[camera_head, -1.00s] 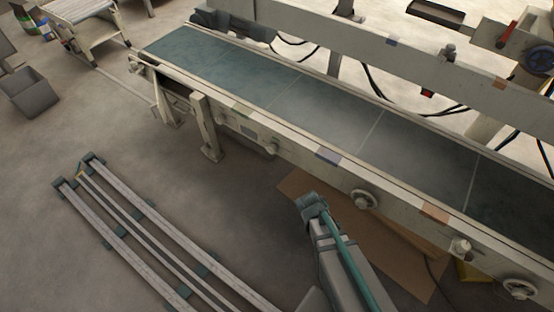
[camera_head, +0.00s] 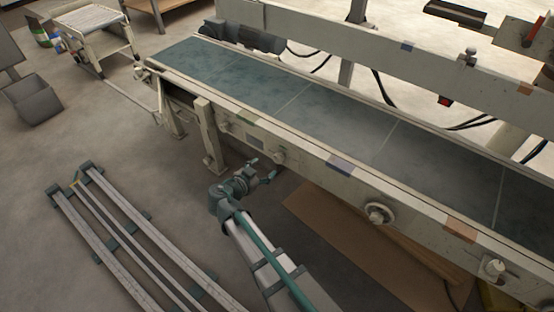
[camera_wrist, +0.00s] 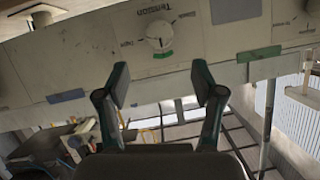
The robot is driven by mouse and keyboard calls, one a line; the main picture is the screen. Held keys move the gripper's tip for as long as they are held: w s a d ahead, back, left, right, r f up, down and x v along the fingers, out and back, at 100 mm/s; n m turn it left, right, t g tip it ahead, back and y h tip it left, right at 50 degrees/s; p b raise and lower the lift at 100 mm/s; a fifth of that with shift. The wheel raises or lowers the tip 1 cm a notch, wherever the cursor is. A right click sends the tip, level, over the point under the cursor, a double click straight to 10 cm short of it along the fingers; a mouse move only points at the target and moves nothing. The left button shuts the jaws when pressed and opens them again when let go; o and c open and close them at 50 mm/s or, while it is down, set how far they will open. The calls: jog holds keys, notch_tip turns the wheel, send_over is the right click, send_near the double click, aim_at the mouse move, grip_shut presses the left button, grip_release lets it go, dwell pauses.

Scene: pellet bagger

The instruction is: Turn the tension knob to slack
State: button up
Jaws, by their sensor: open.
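The tension knob (camera_wrist: 160,37) is a round pale dial on the cream conveyor side panel, under an upside-down "Tension" label in the wrist view. Small marks stand around it, too small to read surely, with a green patch at its lower edge. In the head view the knob (camera_head: 279,157) sits on the conveyor's near side. My gripper (camera_wrist: 161,84) is open and empty, its two dark green fingertips apart. In the wrist view the knob lies beyond the fingertips, roughly centred between them and not touched. In the head view my gripper (camera_head: 266,174) is just below the panel.
The conveyor belt (camera_head: 335,125) runs above the panel. Another knob (camera_head: 223,126) is to the left, and a handwheel (camera_head: 379,213) to the right. A conveyor leg (camera_head: 209,140) stands left of my gripper. A brown sheet (camera_head: 360,240) lies on the floor below.

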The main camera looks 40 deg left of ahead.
aim_at(276, 159)
jog(key=shift+m, duration=0.3)
jog(key=b+x, duration=0.2)
jog(key=x, duration=0.9)
jog(key=shift+s+b, duration=0.1)
jog(key=shift+b, duration=0.25)
jog(key=c, duration=1.2)
jog(key=shift+o, duration=0.2)
